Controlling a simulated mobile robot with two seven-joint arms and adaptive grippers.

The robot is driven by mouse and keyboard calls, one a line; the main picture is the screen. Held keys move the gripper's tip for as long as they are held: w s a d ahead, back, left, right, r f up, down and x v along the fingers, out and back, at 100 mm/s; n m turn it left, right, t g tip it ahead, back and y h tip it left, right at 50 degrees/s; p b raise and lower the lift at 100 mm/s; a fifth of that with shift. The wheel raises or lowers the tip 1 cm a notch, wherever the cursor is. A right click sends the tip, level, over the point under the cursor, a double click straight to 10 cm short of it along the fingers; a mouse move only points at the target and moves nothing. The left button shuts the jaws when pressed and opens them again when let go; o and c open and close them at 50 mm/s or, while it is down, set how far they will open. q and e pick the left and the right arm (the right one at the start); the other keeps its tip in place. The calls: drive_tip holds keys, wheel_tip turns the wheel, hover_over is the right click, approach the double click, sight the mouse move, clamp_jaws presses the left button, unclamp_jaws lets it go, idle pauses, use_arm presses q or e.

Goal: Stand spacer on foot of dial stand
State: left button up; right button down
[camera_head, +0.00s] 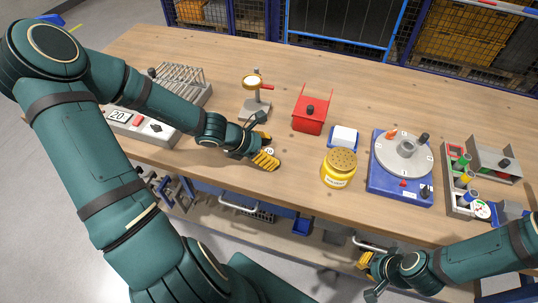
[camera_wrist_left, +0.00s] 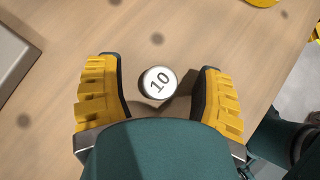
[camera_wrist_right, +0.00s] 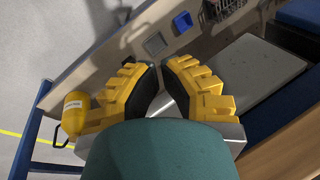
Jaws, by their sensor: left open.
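The spacer (camera_wrist_left: 158,83) is a small white disc-topped piece marked 10, standing on the wooden table. In the head view the spacer (camera_head: 269,150) shows just by the left fingertips. My left gripper (camera_head: 265,148) is open, with one finger on each side of the spacer; in the left wrist view gaps show beside it. The dial stand (camera_head: 257,88) stands behind my left gripper, with a round dial on a post. Its grey foot (camera_head: 254,110) looks bare. My right gripper (camera_wrist_right: 160,72) is off the table's front edge, fingers close together, with nothing seen between them.
A red box (camera_head: 310,114) stands right of the dial stand. Further right are a white block in a blue tray (camera_head: 344,137), a yellow pot (camera_head: 338,168) and a blue-based rotary jig (camera_head: 402,168). A rack (camera_head: 182,83) and a box marked 20 (camera_head: 150,127) are left.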

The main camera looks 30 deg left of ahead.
sight(269, 151)
use_arm(q)
clamp_jaws()
idle(0.3)
drive_tip(key=shift+r, duration=0.2)
wheel_tip(269, 151, up, 8)
drive_tip(key=p, duration=0.4)
drive_tip(key=shift+r, duration=0.15)
drive_tip(key=shift+r+p, duration=0.5)
drive_tip(key=shift+r, duration=0.25)
drive_tip(key=w+d+r+n+t+y, duration=0.2)
drive_tip(key=w+d+r+n, duration=0.3)
drive_tip(key=d+r, duration=0.3)
drive_tip(key=shift+w+d+y, duration=0.55)
drive_tip(key=shift+d+y, duration=0.2)
drive_tip(key=shift+y, duration=0.05)
